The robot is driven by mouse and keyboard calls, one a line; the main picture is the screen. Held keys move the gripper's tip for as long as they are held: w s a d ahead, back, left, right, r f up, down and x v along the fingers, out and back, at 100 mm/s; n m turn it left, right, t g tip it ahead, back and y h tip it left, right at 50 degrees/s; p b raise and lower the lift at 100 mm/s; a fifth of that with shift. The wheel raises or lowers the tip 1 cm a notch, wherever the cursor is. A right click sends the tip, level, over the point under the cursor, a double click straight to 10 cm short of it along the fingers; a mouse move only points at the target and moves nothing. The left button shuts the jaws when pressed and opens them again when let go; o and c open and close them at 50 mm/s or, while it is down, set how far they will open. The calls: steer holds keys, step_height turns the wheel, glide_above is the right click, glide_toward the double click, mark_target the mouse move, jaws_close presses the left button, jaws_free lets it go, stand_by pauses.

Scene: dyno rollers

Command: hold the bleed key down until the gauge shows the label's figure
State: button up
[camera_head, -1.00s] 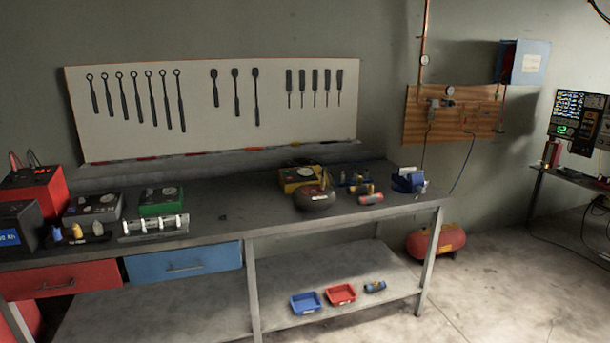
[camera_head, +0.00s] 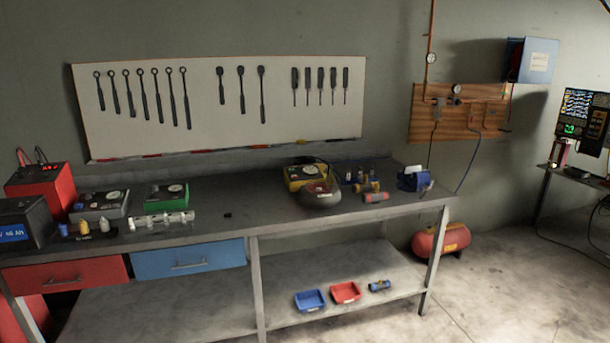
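My gripper is not in this view. Two small round gauges show at the wooden panel on the back wall: an upper gauge (camera_head: 431,57) on the copper pipe and a lower gauge (camera_head: 457,90) at the panel's top edge. Their readings are too small to make out. A dark rounded body (camera_head: 320,199) with a small pale label (camera_head: 317,189) sits on the bench, in front of a yellow box (camera_head: 299,177) with a pale round face. The label's figure is not legible. I cannot pick out the bleed key at this size.
The grey bench (camera_head: 245,217) carries boxes at its left end and a blue vise-like tool (camera_head: 412,180) at its right. A red tank (camera_head: 440,241) lies on the floor by the bench's right leg. Floor (camera_head: 500,290) at the lower right is clear.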

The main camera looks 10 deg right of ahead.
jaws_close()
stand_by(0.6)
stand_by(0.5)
